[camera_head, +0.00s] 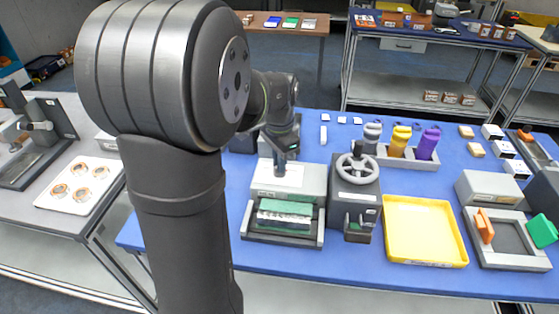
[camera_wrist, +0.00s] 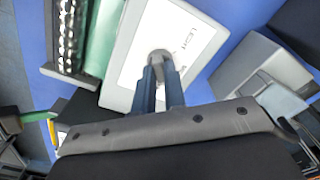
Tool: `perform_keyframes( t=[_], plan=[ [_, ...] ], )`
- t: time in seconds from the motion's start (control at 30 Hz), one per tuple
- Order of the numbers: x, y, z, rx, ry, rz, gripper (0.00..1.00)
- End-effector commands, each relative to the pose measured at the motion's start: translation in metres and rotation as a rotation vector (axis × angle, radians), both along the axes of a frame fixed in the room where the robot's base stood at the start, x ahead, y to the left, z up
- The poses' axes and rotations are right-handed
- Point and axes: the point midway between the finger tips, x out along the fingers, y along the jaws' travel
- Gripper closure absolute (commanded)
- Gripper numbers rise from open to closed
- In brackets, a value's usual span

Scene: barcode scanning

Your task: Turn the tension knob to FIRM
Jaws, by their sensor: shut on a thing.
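A pale grey machine (camera_head: 312,186) stands on the blue table, with a white label plate (camera_wrist: 150,28) on its top. The grey tension knob (camera_wrist: 159,56) sits on that plate in the wrist view. Partly readable lettering, seemingly "LIGHT", is printed beside the knob; no FIRM mark is readable. My gripper (camera_wrist: 162,78) is above the plate with its two dark fingers shut on the knob. In the head view my gripper (camera_head: 280,168) reaches down onto the machine's top, and the knob is hidden there. The knob's pointer direction cannot be told.
A green pad (camera_head: 286,207) lies in the machine's front bay. A dark grey device with a handwheel (camera_head: 357,168) stands close on the right, then a yellow tray (camera_head: 424,232). Coloured bottles (camera_head: 400,140) stand in a rack behind.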

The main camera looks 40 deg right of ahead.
Motion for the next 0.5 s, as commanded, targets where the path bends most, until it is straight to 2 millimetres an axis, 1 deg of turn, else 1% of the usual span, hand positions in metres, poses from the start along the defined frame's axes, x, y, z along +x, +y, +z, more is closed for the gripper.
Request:
perform_keyframes(
  t=[0.2,0.5],
  plan=[
    [0.0005,-0.0006,0.0013,-0.002,-0.002,-0.124,1.00],
    [0.0006,-0.0006,0.0013,-0.003,-0.003,-0.207,1.00]
  ],
)
